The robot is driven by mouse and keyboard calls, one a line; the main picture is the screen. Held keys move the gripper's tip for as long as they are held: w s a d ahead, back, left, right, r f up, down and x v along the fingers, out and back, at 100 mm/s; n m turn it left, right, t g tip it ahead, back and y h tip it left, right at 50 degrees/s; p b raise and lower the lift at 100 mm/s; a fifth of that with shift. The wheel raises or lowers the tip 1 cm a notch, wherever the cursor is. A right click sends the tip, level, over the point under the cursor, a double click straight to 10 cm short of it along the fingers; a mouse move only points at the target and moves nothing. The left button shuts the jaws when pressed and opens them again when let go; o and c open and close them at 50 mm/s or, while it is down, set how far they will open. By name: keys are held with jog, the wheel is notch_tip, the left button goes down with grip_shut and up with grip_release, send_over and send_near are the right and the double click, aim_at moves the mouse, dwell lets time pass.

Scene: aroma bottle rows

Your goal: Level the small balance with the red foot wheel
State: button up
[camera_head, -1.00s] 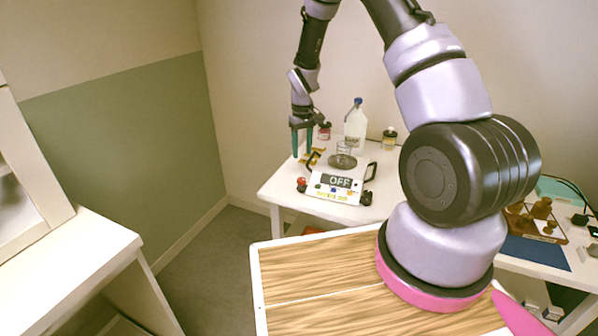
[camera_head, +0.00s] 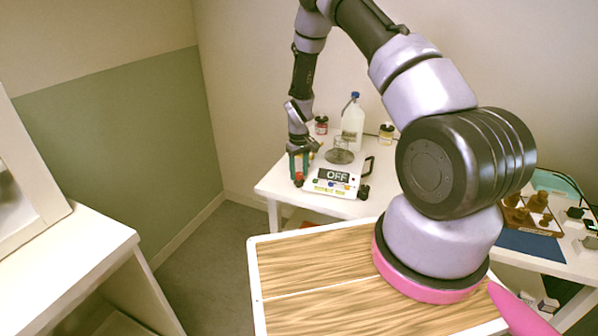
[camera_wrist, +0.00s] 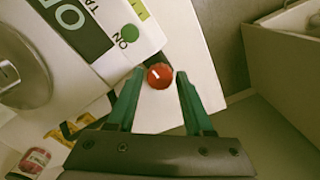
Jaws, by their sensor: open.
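The small balance (camera_head: 322,186) is white with a round pan (camera_head: 339,157) and a display reading OFF. It stands on the white table, and part of it shows in the wrist view (camera_wrist: 147,38). The red foot wheel (camera_wrist: 159,76) is at the balance's front left corner; it also shows in the head view (camera_head: 298,180). My gripper (camera_head: 299,177) is open, its teal fingers pointing down at that corner. In the wrist view the fingertips (camera_wrist: 158,72) lie on either side of the red wheel, with small gaps. Whether they are level with it in height I cannot tell.
A clear bottle (camera_head: 352,122) and small jars (camera_head: 386,133) (camera_head: 321,125) stand behind the balance. A dark foot wheel (camera_head: 363,192) is at its front right corner. A wooden-topped surface (camera_head: 310,265) lies in front. Another table with wooden pieces is at right.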

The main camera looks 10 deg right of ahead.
grip_shut()
jog(key=shift+m, duration=0.3)
jog(key=m, duration=0.3)
jog(key=shift+m, duration=0.4)
jog(key=m, duration=0.4)
jog(key=shift+a+m, duration=0.1)
jog(key=shift+m, duration=0.2)
jog(key=m, duration=0.8)
jog(key=shift+w+m, duration=0.1)
jog(key=shift+m, duration=0.2)
